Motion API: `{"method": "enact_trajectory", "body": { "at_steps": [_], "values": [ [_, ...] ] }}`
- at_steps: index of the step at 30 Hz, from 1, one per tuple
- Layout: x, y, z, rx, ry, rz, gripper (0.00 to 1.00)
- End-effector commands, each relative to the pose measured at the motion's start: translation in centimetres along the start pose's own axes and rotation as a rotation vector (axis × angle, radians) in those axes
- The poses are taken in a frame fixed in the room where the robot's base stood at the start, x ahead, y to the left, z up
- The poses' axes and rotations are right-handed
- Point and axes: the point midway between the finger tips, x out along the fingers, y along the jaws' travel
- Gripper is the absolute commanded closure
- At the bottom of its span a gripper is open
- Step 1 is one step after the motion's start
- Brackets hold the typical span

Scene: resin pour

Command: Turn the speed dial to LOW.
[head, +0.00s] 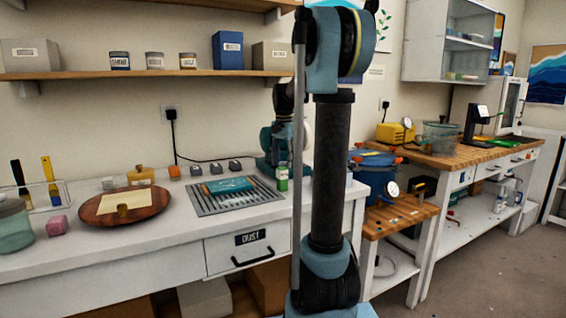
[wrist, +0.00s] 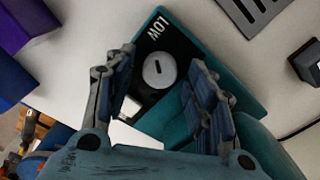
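In the wrist view, the round pale grey speed dial (wrist: 159,70) sits on a black panel (wrist: 178,48) of a teal machine (wrist: 238,85). A short dark mark on the dial runs roughly up and down in the picture. Part of the panel below the dial is hard to read. In the head view, the teal machine (head: 265,158) is partly hidden by my arm.
A slatted metal grate (head: 232,204) with a teal block (head: 228,185) lies left of the machine. Purple and blue boxes (wrist: 25,25) show at the wrist view's left. Several dark-topped small blocks line the wall.

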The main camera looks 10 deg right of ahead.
Motion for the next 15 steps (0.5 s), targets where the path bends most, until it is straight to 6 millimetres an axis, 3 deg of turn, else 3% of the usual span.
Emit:
{"method": "enact_trajectory", "body": {
  "at_steps": [9,15],
  "values": [
    [-0.2,0.0,0.1,-0.001,-0.001,0.0,0.5],
    [-2.5,0.0,0.1,-0.001,-0.002,0.0,0.5]
  ]
}}
